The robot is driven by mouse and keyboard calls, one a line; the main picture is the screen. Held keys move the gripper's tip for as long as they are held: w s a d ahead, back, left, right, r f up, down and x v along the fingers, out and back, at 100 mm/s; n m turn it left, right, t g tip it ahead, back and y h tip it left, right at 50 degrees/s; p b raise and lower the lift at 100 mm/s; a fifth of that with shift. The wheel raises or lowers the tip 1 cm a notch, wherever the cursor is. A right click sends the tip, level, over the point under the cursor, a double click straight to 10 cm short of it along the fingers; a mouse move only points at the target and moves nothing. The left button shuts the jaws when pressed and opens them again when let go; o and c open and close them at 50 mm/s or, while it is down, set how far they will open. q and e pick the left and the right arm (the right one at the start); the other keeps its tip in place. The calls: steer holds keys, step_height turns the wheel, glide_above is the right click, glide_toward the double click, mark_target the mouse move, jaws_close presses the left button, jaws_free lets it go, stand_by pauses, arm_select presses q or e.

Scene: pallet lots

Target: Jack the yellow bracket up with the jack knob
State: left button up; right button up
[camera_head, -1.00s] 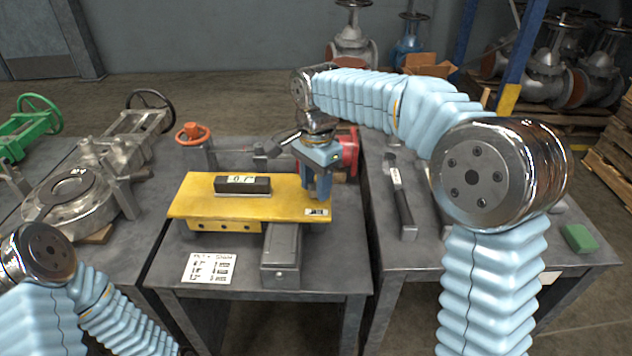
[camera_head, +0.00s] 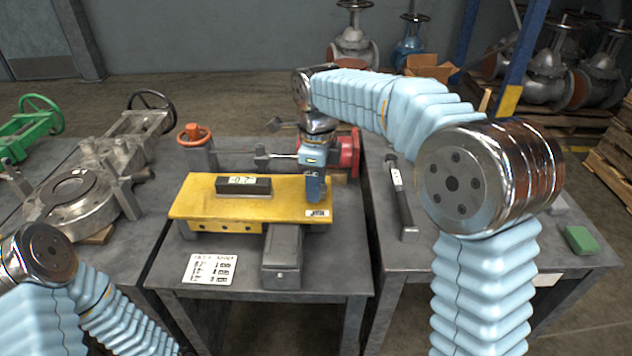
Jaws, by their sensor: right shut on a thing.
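The yellow bracket (camera_head: 200,202) is a long flat plate on the grey bench, with a black level (camera_head: 243,185) with a small display lying on it. The display digits are too small to read surely. My right gripper (camera_head: 316,198) points down at the bracket's right end, near a small white label. It is shut, with one finger in front of the other. The jack knob between the fingers is hidden by them. Only links of my left arm show at the lower left; its gripper is out of view.
A grey block (camera_head: 282,257) stands at the bench's front, beside a white card (camera_head: 210,269). An orange handwheel (camera_head: 194,134) and a red part (camera_head: 347,152) stand behind the bracket. A dark-handled tool (camera_head: 401,205) and a green block (camera_head: 580,239) lie on the right bench.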

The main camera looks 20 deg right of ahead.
steer(key=shift+w+d+m, duration=0.1)
steer(key=shift+m, duration=2.1)
steer(key=o, duration=1.1)
steer(key=shift+c, duration=0.2)
step_height(320, 180, up, 14)
steer(key=shift+d+f, duration=0.1)
